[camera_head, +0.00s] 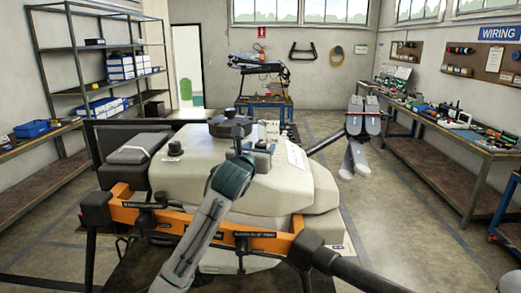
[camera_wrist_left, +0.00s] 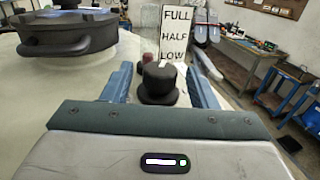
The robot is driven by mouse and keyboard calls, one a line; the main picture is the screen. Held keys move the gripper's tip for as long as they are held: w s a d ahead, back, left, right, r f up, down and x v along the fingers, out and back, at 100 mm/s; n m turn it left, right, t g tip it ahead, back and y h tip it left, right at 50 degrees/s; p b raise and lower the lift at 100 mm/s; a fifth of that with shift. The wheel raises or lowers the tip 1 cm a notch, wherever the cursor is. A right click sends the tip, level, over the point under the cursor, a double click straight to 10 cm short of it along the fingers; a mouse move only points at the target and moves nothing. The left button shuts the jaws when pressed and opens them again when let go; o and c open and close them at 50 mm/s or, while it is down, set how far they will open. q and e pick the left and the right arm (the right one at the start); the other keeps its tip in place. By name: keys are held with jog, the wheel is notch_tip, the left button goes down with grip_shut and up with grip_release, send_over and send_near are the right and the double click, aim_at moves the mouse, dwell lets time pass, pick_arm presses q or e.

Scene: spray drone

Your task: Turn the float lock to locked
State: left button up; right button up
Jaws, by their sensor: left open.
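In the left wrist view, a black round knob (camera_wrist_left: 158,84), which may be the float lock, stands upright on the pale tank. My left gripper (camera_wrist_left: 160,88) is open, with one blue finger on each side of the knob and a visible gap to each. I cannot tell whether the knob reads locked. A dark red part (camera_wrist_left: 147,60) shows just behind it. In the head view my left gripper (camera_head: 258,150) is over the top of the white drone tank (camera_head: 205,170), and the knob is not clear there. My right gripper is not in view.
A large black tank lid (camera_wrist_left: 70,32) is at the left of the gripper. A white FULL/HALF/LOW sign (camera_wrist_left: 176,30) stands behind the knob. The drone's orange frame bar (camera_head: 165,218) runs in front of the tank.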

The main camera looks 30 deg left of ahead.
pick_arm(q)
jog(key=b+v, duration=0.3)
jog(key=v, duration=0.6)
jog(key=shift+s, duration=0.25)
